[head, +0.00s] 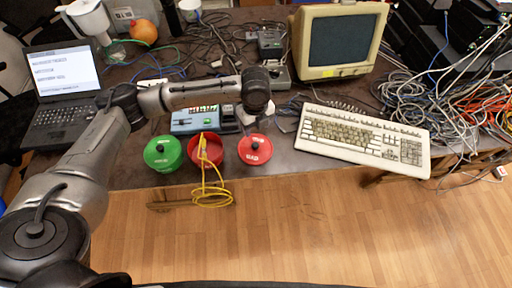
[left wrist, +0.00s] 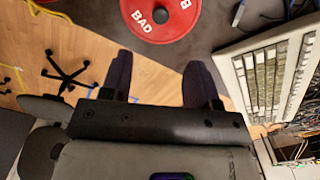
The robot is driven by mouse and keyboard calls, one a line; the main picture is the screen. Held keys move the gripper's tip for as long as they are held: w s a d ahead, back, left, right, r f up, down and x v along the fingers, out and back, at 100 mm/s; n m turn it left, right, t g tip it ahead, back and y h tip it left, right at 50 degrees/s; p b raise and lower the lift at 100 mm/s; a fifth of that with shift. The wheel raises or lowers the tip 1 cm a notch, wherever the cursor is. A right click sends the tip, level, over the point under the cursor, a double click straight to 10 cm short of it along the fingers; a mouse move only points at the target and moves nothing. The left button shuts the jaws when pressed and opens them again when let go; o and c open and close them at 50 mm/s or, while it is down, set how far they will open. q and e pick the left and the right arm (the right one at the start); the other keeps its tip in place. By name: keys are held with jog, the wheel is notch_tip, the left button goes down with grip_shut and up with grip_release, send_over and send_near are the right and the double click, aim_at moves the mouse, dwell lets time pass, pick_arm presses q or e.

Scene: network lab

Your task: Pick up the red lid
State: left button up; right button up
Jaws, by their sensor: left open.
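The red lid (head: 255,150) is a round red disc with a black knob and white lettering. It lies at the front edge of the table, right of the open red pot (head: 205,149). In the left wrist view the red lid (left wrist: 160,14) is cut off by the top edge and shows the word "BAD". My left gripper (left wrist: 157,78) is open and empty, its two dark fingers pointing towards the lid with a gap short of it. In the head view the dark end of my left arm is above and behind the lid, and its fingers are hard to make out. My right gripper is not in view.
A yellow cable (head: 203,188) hangs from the red pot over the table edge. A green lid (head: 163,152) with a black knob is to the left. A blue device (head: 192,122) stands behind, and a keyboard (head: 365,138) lies to the right. Cables clutter the table's back.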

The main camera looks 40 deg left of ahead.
pick_arm(q)
jog(key=b, duration=0.2)
send_over(255, 145)
notch_tip(255, 145, down, 6)
jog(key=shift+s+d+r, duration=0.1)
jog(key=shift+d, duration=0.05)
jog(key=shift+f, duration=0.6)
jog(key=f+b, duration=0.2)
jog(key=f, duration=0.2)
jog(key=shift+a, duration=0.2)
jog(key=shift+f, duration=0.6)
jog(key=shift+c, duration=0.5)
jog(key=c, duration=0.9)
jog(key=shift+r, duration=0.15)
